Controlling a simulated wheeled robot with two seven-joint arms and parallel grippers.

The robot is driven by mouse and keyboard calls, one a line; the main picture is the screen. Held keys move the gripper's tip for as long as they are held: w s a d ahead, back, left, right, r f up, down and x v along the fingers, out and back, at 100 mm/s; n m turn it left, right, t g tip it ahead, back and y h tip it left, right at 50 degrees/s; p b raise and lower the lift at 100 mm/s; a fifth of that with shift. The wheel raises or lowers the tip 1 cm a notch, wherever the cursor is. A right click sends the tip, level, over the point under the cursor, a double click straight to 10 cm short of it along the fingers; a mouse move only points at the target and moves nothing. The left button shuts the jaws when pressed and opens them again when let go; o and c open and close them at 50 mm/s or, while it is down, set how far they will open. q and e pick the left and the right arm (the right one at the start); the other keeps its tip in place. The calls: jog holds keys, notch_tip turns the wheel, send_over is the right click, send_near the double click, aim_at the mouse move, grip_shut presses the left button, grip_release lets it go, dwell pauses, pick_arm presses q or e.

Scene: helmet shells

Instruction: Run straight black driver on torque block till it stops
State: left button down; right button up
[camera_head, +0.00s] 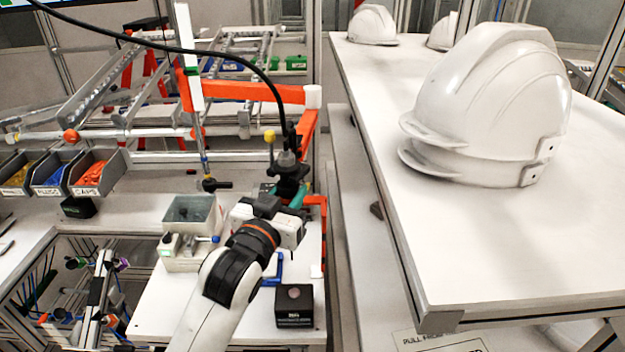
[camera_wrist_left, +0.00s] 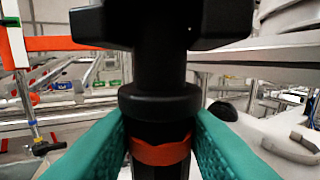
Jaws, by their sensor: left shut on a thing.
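My left gripper (camera_head: 287,196) has teal fingers shut around a black driver (camera_head: 288,166) that stands upright, with a black cable rising from its top. In the left wrist view the fingers (camera_wrist_left: 160,140) press on both sides of the driver's black body (camera_wrist_left: 161,104), at an orange ring. The driver's lower tip is hidden behind my gripper and arm. A small black block (camera_head: 294,307) with a round reddish spot on top, seemingly the torque block, sits at the bench's front right. The driver is beyond it and apart from it. My right gripper is not in view.
Another black driver (camera_head: 215,184) hangs left of my gripper. A clear-lidded box (camera_head: 190,213) stands on the bench. Parts bins (camera_head: 97,174) line the left. An orange frame (camera_head: 309,134) rises behind the gripper. White helmet shells (camera_head: 490,105) sit on the right table (camera_head: 500,240).

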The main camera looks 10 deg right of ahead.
pick_arm(q)
jog(key=shift+f, duration=0.1)
notch_tip(320, 180, down, 5)
jog(key=b, duration=0.3)
jog(key=shift+w+f, duration=0.1)
jog(key=shift+f+b, duration=1.1)
jog(key=shift+f, duration=1.15)
jog(key=shift+f+b, duration=0.35)
jog(key=shift+f, duration=0.85)
dwell(0.7)
